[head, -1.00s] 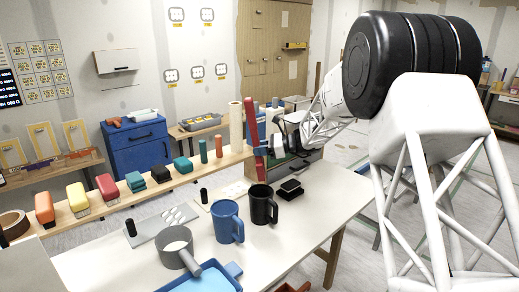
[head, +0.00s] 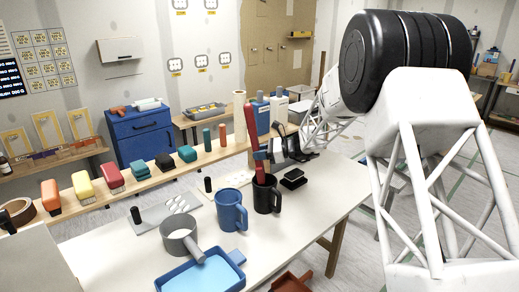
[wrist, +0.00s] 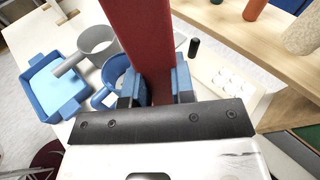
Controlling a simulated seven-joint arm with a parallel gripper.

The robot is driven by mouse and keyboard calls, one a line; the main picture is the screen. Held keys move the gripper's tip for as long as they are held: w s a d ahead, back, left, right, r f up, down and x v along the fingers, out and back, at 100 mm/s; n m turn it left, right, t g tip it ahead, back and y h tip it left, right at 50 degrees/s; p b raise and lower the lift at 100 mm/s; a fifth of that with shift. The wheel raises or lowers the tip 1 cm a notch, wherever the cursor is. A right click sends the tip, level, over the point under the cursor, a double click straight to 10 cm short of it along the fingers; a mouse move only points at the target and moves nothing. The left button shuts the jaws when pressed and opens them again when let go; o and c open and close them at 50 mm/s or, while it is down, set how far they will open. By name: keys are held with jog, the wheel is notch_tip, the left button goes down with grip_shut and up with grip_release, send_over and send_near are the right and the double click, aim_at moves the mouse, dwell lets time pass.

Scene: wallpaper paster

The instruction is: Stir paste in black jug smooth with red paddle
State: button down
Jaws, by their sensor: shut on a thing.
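The red paddle (head: 250,125) stands nearly upright in the head view, its lower end at the mouth of the black jug (head: 267,200) and seemingly inside it. My gripper (head: 266,154) is shut on the paddle above the jug rim. In the wrist view my gripper (wrist: 157,88) has its blue fingers on both sides of the red paddle (wrist: 144,40). The black jug is hidden there behind the gripper and paddle. The paste inside it cannot be seen.
A blue jug (head: 230,212) stands close left of the black jug. A grey pot (head: 178,236) and a blue tray (head: 205,278) are nearer the front. A wooden shelf (head: 100,195) with brushes and blocks runs behind.

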aim_at(263, 176)
jog(key=shift+w+d+f, duration=0.25)
jog(key=shift+f, duration=1.5)
jog(key=shift+w+d+f, duration=0.25)
jog(key=shift+w+f, duration=0.05)
jog(key=shift+f, duration=1.5)
jog(key=shift+w+d+f, duration=0.25)
jog(key=shift+f, duration=1.6)
jog(key=shift+f, duration=0.2)
jog(key=shift+s, duration=0.15)
